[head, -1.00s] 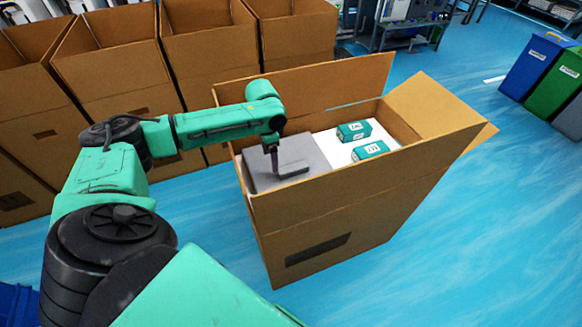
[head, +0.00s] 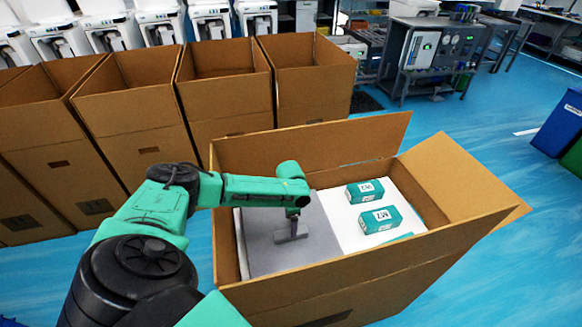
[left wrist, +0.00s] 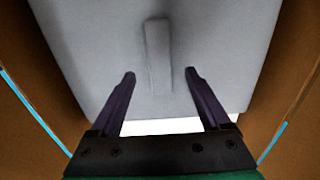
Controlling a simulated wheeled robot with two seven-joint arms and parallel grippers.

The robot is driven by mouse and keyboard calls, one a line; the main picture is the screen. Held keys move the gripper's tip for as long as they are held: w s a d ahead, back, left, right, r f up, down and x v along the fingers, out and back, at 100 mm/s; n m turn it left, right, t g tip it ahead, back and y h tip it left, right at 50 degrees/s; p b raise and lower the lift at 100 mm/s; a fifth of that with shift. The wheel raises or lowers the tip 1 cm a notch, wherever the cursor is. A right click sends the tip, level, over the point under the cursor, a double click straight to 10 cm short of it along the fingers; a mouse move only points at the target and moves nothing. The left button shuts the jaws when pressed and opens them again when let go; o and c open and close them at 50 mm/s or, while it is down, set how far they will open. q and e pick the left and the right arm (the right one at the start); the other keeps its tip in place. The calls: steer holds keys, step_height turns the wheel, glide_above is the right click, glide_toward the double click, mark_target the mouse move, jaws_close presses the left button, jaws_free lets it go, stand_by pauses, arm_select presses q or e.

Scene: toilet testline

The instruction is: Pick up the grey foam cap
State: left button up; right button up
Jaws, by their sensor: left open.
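The grey foam cap (head: 262,254) is a flat block in the left part of the open cardboard box (head: 330,290). In the left wrist view the foam cap (left wrist: 215,45) fills most of the picture, with a raised narrow bar (left wrist: 158,55) across its top. My left gripper (head: 291,236) points down over the cap. In the left wrist view my left gripper (left wrist: 160,75) has its two dark fingers apart, with the bar ahead and between their lines. Nothing is held. Whether the fingertips touch the cap is unclear. My right gripper is not in view.
Teal and white small boxes (head: 380,219) lie on a white surface (head: 345,228) right of the cap. More open cartons (head: 225,90) stand behind. Blue floor lies open to the right.

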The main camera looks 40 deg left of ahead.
mark_target(290, 239)
arm_select(q)
step_height(290, 239, down, 4)
steer(key=shift+s+f, duration=0.1)
steer(key=shift+f, duration=0.15)
jaws_close()
stand_by(1.2)
